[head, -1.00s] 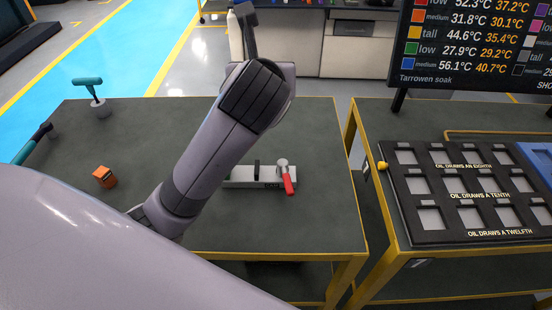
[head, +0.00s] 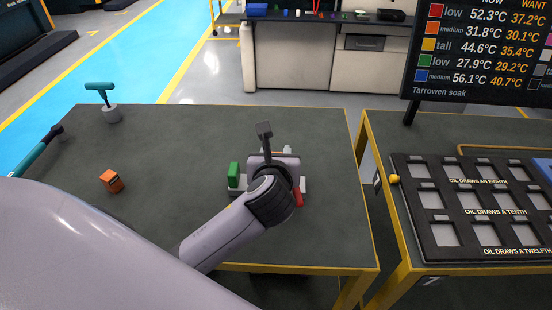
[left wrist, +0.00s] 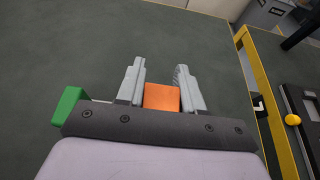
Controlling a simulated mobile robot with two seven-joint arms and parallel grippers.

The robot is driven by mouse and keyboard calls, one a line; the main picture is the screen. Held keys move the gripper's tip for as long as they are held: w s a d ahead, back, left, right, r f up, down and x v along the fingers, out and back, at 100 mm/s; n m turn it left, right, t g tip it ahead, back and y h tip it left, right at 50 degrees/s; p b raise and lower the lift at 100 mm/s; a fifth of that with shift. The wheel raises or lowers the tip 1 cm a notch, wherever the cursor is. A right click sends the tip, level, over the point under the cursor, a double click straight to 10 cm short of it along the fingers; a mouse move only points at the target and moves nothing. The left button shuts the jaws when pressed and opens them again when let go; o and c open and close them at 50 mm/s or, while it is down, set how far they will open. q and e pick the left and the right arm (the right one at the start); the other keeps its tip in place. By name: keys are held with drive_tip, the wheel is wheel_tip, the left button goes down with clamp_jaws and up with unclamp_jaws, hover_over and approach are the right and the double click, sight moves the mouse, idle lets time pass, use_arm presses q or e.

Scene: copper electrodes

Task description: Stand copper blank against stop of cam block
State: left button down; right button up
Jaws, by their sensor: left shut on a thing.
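My left gripper (left wrist: 160,66) is shut on an orange block (left wrist: 161,97), its face showing between the two grey fingers in the left wrist view. In the head view my left wrist hides most of the grip. The pale cam block (head: 303,184) lies on the table under my wrist; only its ends and part of its red lever (head: 298,199) show, and its stop is hidden. A green block (head: 234,174) is at the cam block's left end, also in the left wrist view (left wrist: 70,105). I cannot tell whether the orange block touches the cam block. My right gripper is not in view.
An orange-brown cube (head: 111,181) lies at the table's left, with a teal-handled tool (head: 104,96) behind it. A second table at right holds a dark slotted tray (head: 440,235). The table top (head: 180,145) left of the cam block is mostly clear.

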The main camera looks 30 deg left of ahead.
use_arm(q)
drive_tip(key=shift+f, duration=0.5)
drive_tip(key=shift+f, duration=0.1)
drive_tip(key=shift+s+f, duration=0.1)
drive_tip(key=shift+f, duration=0.55)
drive_tip(key=c, duration=0.8)
unclamp_jaws()
drive_tip(key=shift+s+f, duration=0.1)
drive_tip(key=shift+f, duration=0.05)
drive_tip(key=shift+o, duration=0.4)
drive_tip(key=shift+d+f, duration=0.1)
drive_tip(key=shift+r, duration=0.2)
drive_tip(key=r+p+v, duration=0.1)
drive_tip(key=v, duration=1.1)
drive_tip(key=shift+r, duration=0.15)
